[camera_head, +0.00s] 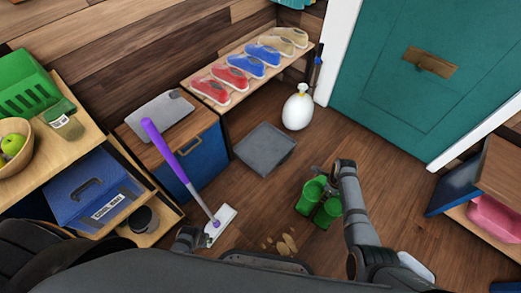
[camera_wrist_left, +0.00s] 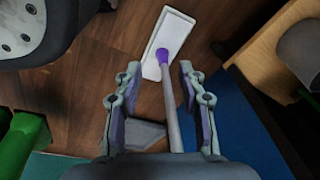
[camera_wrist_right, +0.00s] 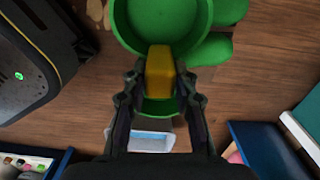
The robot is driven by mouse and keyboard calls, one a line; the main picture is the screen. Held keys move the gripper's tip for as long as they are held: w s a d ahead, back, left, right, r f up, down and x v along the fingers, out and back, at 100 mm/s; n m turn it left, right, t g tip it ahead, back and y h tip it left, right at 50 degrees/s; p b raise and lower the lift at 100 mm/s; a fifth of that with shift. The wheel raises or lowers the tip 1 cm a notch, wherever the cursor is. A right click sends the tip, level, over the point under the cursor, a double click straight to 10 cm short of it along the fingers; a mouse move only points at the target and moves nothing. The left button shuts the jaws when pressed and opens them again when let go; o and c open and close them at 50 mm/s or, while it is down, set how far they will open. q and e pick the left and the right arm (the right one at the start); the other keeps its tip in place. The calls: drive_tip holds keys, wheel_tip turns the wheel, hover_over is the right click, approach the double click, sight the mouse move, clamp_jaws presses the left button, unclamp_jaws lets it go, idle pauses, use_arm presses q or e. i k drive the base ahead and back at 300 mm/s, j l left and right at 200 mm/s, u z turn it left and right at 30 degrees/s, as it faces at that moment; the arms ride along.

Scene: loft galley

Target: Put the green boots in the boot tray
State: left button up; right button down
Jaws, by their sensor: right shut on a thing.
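The green boots (camera_head: 317,199) stand as a pair on the wooden floor, right of the middle in the head view. My right gripper (camera_head: 325,172) is at their far side. In the right wrist view it (camera_wrist_right: 160,85) is shut on a yellow tab at the rim of a green boot (camera_wrist_right: 160,20). I cannot tell whether that boot touches the floor. The boot tray (camera_head: 265,149), flat and dark grey, lies beyond and left of the boots, with nothing in it. My left gripper (camera_wrist_left: 157,95) is open and empty, above the mop handle.
A purple-handled mop (camera_head: 179,167) leans by the blue cabinet (camera_head: 200,158). A white rounded object (camera_head: 298,111) stands behind the tray. Red, blue and tan shoes (camera_head: 248,68) line a bench. Crumb-like bits (camera_head: 283,243) lie near my base. Floor between boots and tray is clear.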

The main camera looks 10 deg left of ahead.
sight(268, 151)
drive_tip(key=u, duration=1.35)
drive_tip(key=l+u, duration=0.2)
drive_tip(key=l, duration=1)
drive_tip(key=i+l, duration=0.15)
drive_tip(key=l, duration=0.3)
